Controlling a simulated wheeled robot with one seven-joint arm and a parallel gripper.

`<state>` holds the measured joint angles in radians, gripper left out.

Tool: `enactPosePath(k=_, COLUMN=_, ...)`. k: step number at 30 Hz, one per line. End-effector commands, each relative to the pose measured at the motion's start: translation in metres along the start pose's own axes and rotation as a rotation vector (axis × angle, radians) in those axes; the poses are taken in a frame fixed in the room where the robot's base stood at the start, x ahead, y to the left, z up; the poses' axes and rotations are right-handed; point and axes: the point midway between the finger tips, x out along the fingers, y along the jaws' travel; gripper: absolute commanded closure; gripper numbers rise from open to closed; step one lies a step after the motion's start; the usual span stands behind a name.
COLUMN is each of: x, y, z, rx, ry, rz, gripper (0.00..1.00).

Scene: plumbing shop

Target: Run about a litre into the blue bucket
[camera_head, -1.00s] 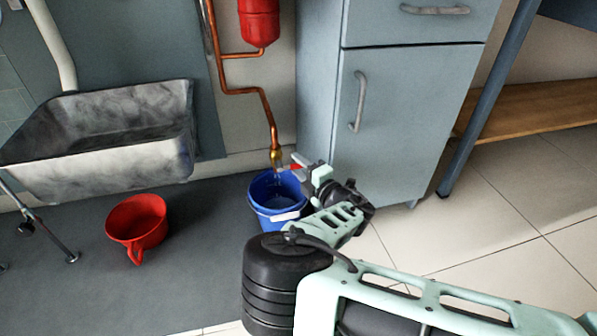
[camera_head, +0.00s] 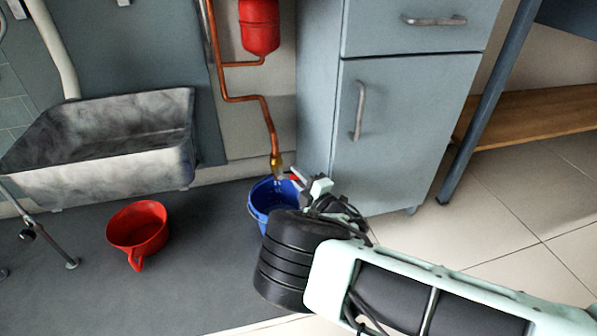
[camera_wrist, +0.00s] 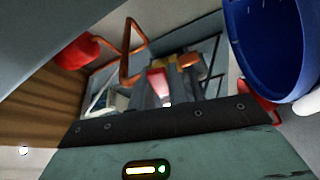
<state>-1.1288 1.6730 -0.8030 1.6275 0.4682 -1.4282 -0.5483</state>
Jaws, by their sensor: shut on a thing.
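The blue bucket (camera_head: 258,205) stands on the floor under the brass tap (camera_head: 275,160) at the end of a copper pipe. My arm hides part of its right side. It also shows at the upper right of the wrist view (camera_wrist: 262,50). The tap's red lever (camera_head: 294,177) is at my gripper (camera_head: 305,183). In the wrist view the red lever (camera_wrist: 157,86) lies between my fingers (camera_wrist: 163,92), and my gripper is shut on it. Pale marks show inside the bucket; I cannot tell the water level or whether water is running.
A red jug (camera_head: 137,228) stands on the dark mat left of the bucket. A metal sink (camera_head: 110,175) is at the left. A grey cabinet (camera_head: 400,130) stands close behind my gripper. A red vessel (camera_head: 260,25) hangs above on the pipe. The tiled floor at right is clear.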

Motion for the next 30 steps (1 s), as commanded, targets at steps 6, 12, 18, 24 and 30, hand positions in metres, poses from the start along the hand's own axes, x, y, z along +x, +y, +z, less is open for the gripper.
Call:
enactPosePath(k=6, x=-0.0001, y=-0.0097, z=0.0, rx=0.173, ry=-0.003, rz=0.07, gripper=1.0)
enactPosePath(k=12, x=0.0, y=-0.0115, z=-0.0011, rx=0.2, ry=-0.001, rz=0.083, gripper=1.0)
enactPosePath(k=18, x=-0.0001, y=-0.0115, z=-0.0012, rx=0.198, ry=-0.001, rz=0.082, gripper=0.77)
enactPosePath(k=24, x=0.0001, y=-0.0113, z=-0.0012, rx=0.198, ry=0.0, rz=0.081, gripper=0.61)
enactPosePath(k=30, x=-0.0022, y=-0.0107, z=-0.0011, rx=0.197, ry=-0.001, rz=0.081, gripper=0.61)
